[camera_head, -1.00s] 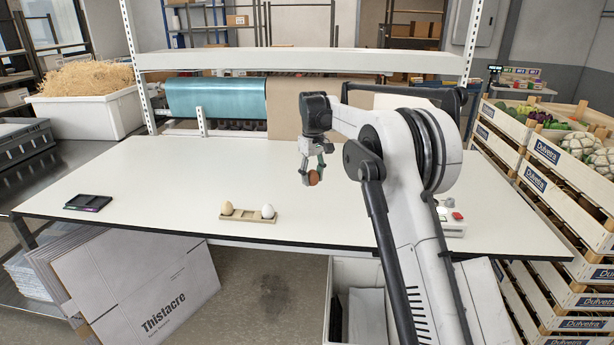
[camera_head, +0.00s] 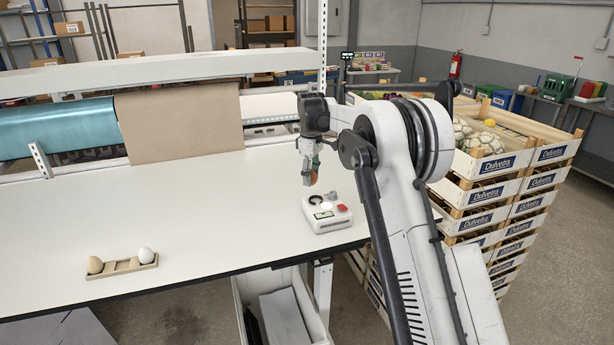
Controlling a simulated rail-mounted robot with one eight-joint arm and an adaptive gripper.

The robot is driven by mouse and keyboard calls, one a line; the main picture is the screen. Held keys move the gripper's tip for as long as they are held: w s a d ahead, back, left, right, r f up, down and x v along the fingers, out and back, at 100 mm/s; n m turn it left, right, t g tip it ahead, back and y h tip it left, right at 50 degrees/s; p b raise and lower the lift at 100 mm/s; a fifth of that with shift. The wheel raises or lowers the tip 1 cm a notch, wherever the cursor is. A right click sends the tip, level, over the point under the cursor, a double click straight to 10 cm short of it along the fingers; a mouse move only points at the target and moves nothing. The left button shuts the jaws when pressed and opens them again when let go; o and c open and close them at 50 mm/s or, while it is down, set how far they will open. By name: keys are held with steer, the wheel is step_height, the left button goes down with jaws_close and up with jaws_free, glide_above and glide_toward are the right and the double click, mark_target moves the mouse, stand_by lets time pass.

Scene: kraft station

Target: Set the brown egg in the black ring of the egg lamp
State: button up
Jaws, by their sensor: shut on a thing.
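My gripper (camera_head: 309,178) is shut on the brown egg (camera_head: 316,162); only a small part of the egg shows beside the fingers. The gripper points down and holds the egg above the table. The egg lamp (camera_head: 330,223) is a small white box near the table's right front edge, with a black ring (camera_head: 315,199) on top. The gripper appears just above and slightly left of the ring in the picture; the exact height and depth gap cannot be told. The ring looks empty.
A wooden egg holder (camera_head: 125,268) with a beige egg (camera_head: 95,265) and a white egg (camera_head: 146,255) sits at the left front of the table (camera_head: 215,200). The lamp carries a red button (camera_head: 342,208). Stacked crates (camera_head: 490,190) stand beyond the table's right end. The table's middle is clear.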

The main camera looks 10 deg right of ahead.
mark_target(316, 201)
steer(key=shift+d+f, duration=0.1)
steer(key=shift+d, duration=0.9)
steer(key=shift+a+f+b, duration=0.1)
steer(key=shift+f+b, duration=0.65)
steer(key=shift+f, duration=1.25)
steer(key=shift+f+b, duration=0.55)
steer(key=shift+f, duration=0.2)
steer(key=shift+f+b, duration=0.7)
steer(key=shift+b, duration=0.15)
steer(key=o, duration=0.9)
steer(key=shift+r, duration=0.1)
steer(key=shift+r+p, duration=1.75)
steer(key=shift+r, duration=2.2)
